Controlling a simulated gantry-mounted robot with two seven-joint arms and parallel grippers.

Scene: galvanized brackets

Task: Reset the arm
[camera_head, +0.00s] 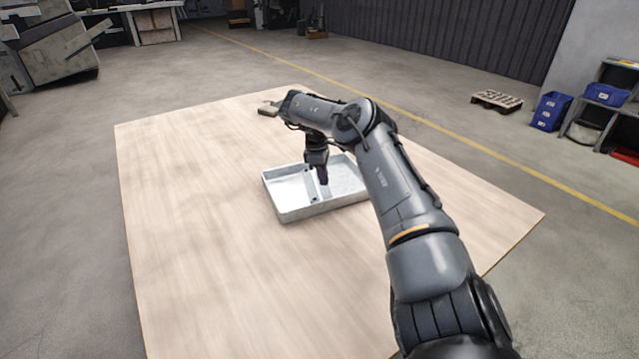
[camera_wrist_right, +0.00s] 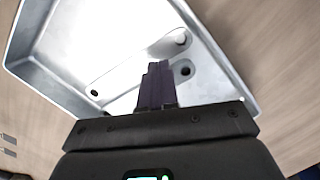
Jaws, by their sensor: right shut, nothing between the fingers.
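My right gripper (camera_head: 323,176) points down over a pale metal tray (camera_head: 306,212) on the wooden table. Its dark purple fingers (camera_wrist_right: 154,86) are shut together with nothing held. In the right wrist view the tray's wall (camera_wrist_right: 222,62) runs around the area behind the fingers. A raised metal strip (camera_wrist_right: 130,64) with a rounded end and dark holes crosses the tray floor; I cannot tell whether it is a loose bracket or part of the tray. The fingers hide part of it. My left gripper is not in view.
A small grey-tan object (camera_head: 267,110) lies on the table (camera_head: 190,220) beyond the tray, partly behind my right arm. The table's left side is clear.

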